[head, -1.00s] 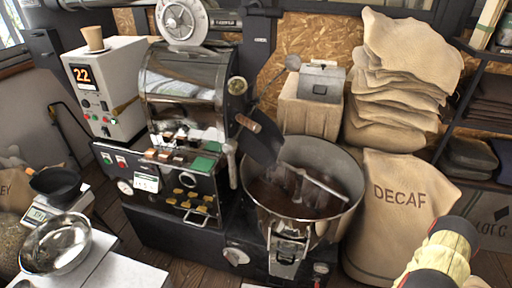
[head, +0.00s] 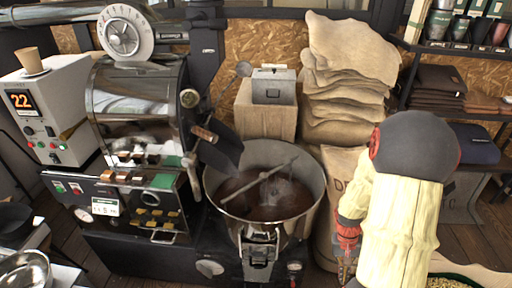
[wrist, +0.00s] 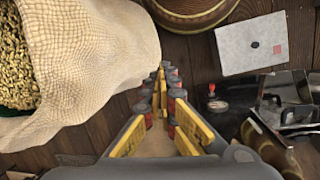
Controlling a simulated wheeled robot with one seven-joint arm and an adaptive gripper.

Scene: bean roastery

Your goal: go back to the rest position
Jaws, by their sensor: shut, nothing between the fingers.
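My arm stands at the right of the head view, in front of the decaf sack (head: 335,165). My gripper (head: 345,270) hangs low beside it, partly cut off by the bottom edge of the picture. In the wrist view my gripper (wrist: 165,72) shows yellow and grey fingers with their tips together and nothing between them. It is over the dark wooden floor (wrist: 185,55), apart from the things around it.
An open burlap sack (wrist: 95,50) of pale beans is close left of my gripper in the wrist view. A round brown container (wrist: 190,12) and a white card (wrist: 252,44) lie beyond. The roaster's cooling pan (head: 222,205) stands left of my arm; shelves (head: 470,60) stand right.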

